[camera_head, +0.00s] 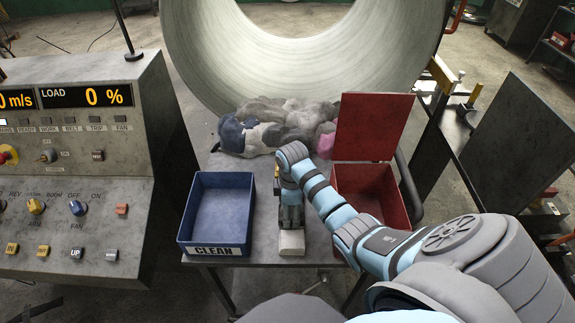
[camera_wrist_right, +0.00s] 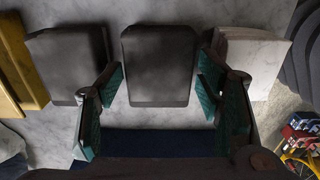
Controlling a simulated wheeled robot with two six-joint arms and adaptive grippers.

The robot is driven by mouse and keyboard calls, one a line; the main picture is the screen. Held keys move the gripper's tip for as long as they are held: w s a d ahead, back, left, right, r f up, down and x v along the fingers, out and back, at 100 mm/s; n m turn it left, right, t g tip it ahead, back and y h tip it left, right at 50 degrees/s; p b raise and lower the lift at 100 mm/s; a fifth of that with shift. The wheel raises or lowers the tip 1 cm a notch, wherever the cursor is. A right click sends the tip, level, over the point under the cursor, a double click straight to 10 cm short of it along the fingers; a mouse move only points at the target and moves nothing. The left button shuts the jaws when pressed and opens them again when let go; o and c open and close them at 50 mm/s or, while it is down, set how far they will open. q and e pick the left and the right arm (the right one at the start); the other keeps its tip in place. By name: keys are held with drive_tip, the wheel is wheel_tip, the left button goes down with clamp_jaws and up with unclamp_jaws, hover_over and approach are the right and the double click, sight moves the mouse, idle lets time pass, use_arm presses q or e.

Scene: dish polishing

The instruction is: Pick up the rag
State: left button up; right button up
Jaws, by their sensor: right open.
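A heap of crumpled rags (camera_head: 270,125), grey, dark blue and pink, lies at the back of the table, behind my right wrist. My right gripper (camera_head: 291,222) points down at the table between the blue and red bins. In the right wrist view its green-padded fingers (camera_wrist_right: 160,95) are open and apart. A dark grey block (camera_wrist_right: 157,60) lies between and beyond them; I cannot tell whether they touch it. The space between the fingertips looks empty. No rag shows in the right wrist view. My left gripper is not in view.
A blue bin (camera_head: 248,215) marked CLEAN stands left of my gripper. A red bin (camera_head: 402,213) with a raised lid (camera_head: 372,125) stands right. A white block (camera_head: 291,243) lies near the table's front edge. A control panel (camera_head: 80,195) fills the left.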

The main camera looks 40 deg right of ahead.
wheel_tip(320, 180, down, 2)
drive_tip(key=shift+d+f+b, duration=0.1)
drive_tip(key=shift+b, duration=0.2)
drive_tip(key=shift+r, duration=0.2)
drive_tip(key=shift+s, duration=0.1)
drive_tip(key=c, duration=0.9)
drive_tip(key=shift+r, duration=0.1)
